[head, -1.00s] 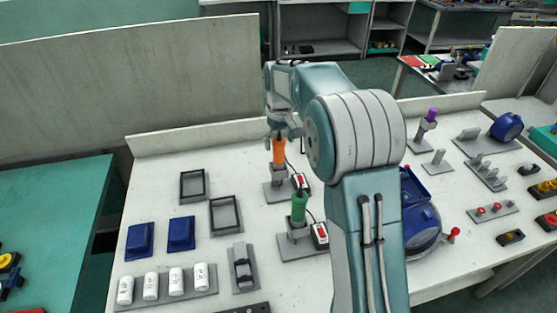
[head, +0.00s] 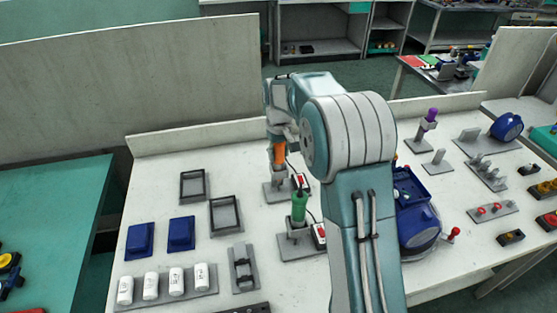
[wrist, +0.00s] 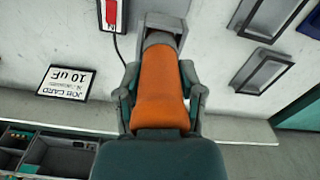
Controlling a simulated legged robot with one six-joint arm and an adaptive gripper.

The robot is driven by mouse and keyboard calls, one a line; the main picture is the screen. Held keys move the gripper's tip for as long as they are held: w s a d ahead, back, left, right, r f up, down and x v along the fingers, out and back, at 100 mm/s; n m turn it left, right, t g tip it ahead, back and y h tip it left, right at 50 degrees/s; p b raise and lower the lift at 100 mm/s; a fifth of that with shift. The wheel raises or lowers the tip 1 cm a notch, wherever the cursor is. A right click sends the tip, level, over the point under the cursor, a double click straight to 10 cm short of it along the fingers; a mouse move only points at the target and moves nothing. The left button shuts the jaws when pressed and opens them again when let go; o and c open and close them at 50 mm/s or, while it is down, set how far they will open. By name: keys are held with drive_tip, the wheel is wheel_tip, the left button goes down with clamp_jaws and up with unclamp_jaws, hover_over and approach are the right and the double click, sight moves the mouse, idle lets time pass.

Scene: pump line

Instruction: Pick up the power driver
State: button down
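Two upright drivers stand on grey bases on the bench, one with an orange handle (head: 279,154) and a nearer one with a green handle (head: 299,207). The pictures do not show which one the task means. My gripper (wrist: 160,80) is lowered over the orange driver, one finger on each side of its handle (wrist: 161,88). The fingers look very close to the handle, but whether they press on it is unclear. The orange driver is upright at its base. In the head view my arm hides part of its handle top.
A red-switched box (head: 301,181) with a cord sits beside the orange driver. Empty grey frames (head: 192,187), blue blocks (head: 181,234) and white cylinders (head: 176,280) are at left. A blue machine (head: 417,218) is at right. A low wall (head: 200,137) runs behind. A job card (wrist: 66,83) lies nearby.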

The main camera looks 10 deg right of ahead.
drive_tip(key=shift+r, duration=0.1)
wheel_tip(320, 180, up, 23)
idle(1.6)
